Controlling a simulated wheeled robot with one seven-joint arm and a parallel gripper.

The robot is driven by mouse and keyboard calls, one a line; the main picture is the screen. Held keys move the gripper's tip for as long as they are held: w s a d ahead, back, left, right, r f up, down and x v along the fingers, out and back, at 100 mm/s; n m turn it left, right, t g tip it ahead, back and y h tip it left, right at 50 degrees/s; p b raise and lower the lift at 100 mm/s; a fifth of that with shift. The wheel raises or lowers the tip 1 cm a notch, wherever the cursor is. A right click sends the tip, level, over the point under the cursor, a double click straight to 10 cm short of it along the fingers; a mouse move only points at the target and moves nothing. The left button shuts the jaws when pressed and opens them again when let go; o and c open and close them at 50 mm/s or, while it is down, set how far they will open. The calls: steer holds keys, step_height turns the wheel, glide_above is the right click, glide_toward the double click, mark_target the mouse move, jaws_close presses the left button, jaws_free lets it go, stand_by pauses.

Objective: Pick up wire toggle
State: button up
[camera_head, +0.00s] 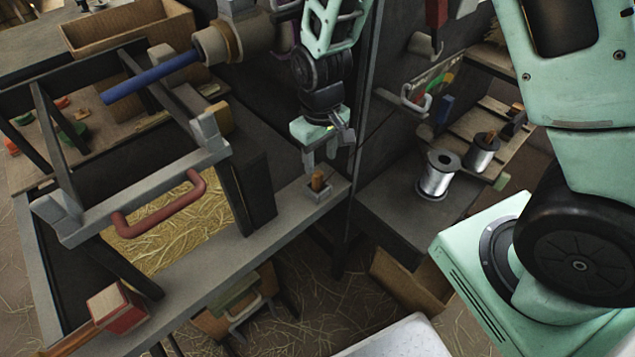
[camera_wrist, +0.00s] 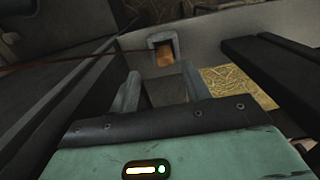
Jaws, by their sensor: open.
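The wire toggle, seemingly the small orange-brown wooden peg (camera_head: 318,181), stands upright in a small grey square holder (camera_head: 317,191) on the bench's front rail. In the wrist view the wooden peg (camera_wrist: 164,58) shows inside the dark square opening of the holder (camera_wrist: 151,40). My gripper (camera_head: 320,160) is open and empty, pointing down just above the peg, apart from it. In the wrist view my gripper's fingers (camera_wrist: 159,88) are spread, with the peg beyond them and roughly between them. A thin reddish line, perhaps wire, runs left from the holder in the wrist view.
A dark upright block (camera_head: 251,190) stands on the rail left of my gripper. A red-handled frame (camera_head: 160,207) lies further left over straw. A wire spool (camera_head: 437,174) stands on the dark shelf at right. A blue rod (camera_head: 152,77) sticks out at upper left.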

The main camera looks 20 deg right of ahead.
mark_target(317, 174)
steer(key=shift+s+a+f, duration=0.1)
steer(key=shift+a+f, duration=0.1)
steer(key=shift+f, duration=1.35)
steer(key=shift+a+f, duration=0.2)
steer(key=shift+f, duration=1.35)
steer(key=c, duration=0.9)
